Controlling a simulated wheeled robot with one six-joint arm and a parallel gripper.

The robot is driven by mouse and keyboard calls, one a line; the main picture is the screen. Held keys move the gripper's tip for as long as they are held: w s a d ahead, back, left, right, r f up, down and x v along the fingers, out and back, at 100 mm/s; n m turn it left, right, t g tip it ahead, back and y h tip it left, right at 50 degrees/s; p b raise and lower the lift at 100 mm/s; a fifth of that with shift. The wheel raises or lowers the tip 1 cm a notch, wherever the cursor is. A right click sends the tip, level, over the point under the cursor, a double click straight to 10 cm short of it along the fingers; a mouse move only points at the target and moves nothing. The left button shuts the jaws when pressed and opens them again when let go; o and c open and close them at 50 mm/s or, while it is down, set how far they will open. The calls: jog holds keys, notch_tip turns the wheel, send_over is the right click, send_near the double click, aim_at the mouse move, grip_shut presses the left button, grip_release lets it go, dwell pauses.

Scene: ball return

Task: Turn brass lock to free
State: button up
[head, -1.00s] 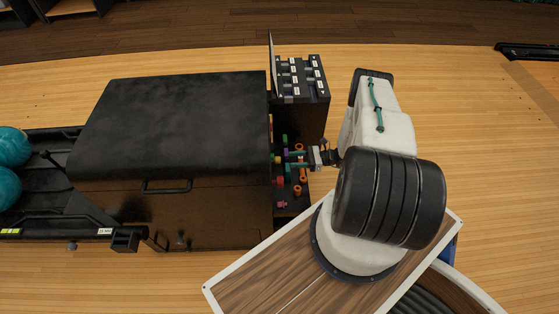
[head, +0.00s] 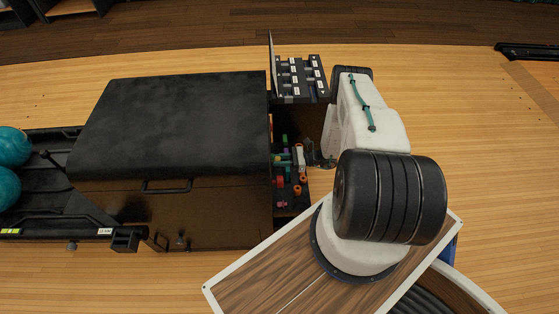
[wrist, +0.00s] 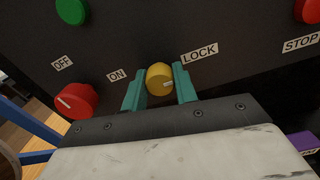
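The brass lock appears to be the yellow-brass round knob (wrist: 159,80) on the dark panel in the wrist view. My gripper's teal fingers (wrist: 160,88) stand on either side of the knob. They look open around it, with little gap; firm contact cannot be seen. In the head view my gripper (head: 291,159) reaches the side of the black machine (head: 170,215), and the knob itself is not clear there.
In the wrist view, a red knob (wrist: 75,101) sits between the OFF and ON labels. A green button (wrist: 72,10) is at upper left and another red control (wrist: 308,8) is above STOP. In the head view, a labelled black box (head: 303,80) stands just behind my gripper.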

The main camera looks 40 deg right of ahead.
jog(key=shift+n, duration=0.3)
jog(key=n, duration=0.8)
jog(key=shift+n, duration=0.4)
jog(key=n, duration=0.4)
jog(key=shift+n, duration=2.2)
jog(key=o, duration=1)
